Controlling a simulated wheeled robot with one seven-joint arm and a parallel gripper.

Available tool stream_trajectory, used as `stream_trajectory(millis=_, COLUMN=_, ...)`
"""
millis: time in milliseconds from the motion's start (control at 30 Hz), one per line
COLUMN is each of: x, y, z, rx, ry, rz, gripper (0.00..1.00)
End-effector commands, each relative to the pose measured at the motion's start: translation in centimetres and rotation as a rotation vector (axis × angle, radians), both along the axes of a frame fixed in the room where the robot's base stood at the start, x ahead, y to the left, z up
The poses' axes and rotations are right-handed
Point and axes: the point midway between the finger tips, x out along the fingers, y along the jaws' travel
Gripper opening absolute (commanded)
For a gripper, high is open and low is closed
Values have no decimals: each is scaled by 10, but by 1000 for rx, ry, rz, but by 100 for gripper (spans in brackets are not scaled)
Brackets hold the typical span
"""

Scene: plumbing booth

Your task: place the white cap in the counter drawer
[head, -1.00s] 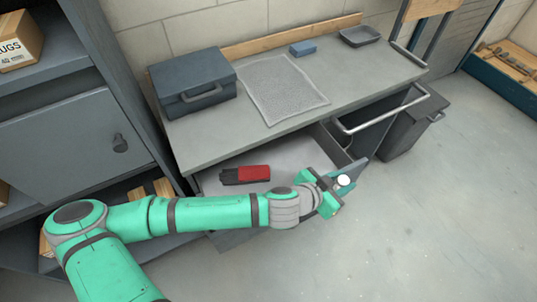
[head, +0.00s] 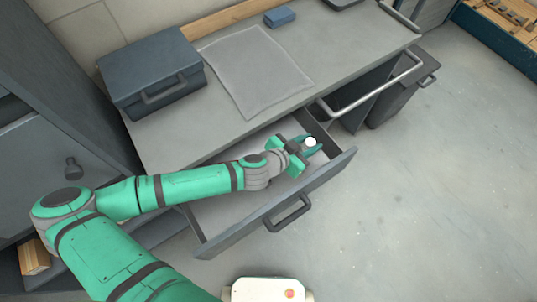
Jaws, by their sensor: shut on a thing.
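The white cap (head: 310,142) shows as a small white round thing at the tip of my gripper (head: 307,147). My gripper is shut on it, and the fingers partly hide it. The gripper is over the right part of the open counter drawer (head: 273,203), inside the outline of its walls. I cannot tell how high the cap is above the drawer floor. The drawer is grey with a dark bar handle (head: 288,213) on its front. My arm covers much of the drawer's inside.
The counter (head: 350,55) above the drawer carries a dark toolbox (head: 155,75), a grey mat (head: 255,70) and a blue block (head: 279,16). A metal rail (head: 375,95) and dark bin (head: 402,88) stand right of the drawer. Open floor lies at the right.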

Motion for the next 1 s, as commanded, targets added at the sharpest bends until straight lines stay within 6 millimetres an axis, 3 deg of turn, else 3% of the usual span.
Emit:
stream_trajectory(millis=233, x=2, y=54, z=-24, rx=4, ry=0, rz=2, gripper=9)
stream_trajectory(millis=500, x=4, y=91, z=-64, rx=1, ry=1, rz=10, gripper=9)
stream_trajectory(millis=800, x=4, y=106, z=-86, rx=0, ry=2, rz=8, gripper=9)
stream_trajectory(millis=1000, x=4, y=103, z=-110, rx=0, ry=0, rz=4, gripper=9)
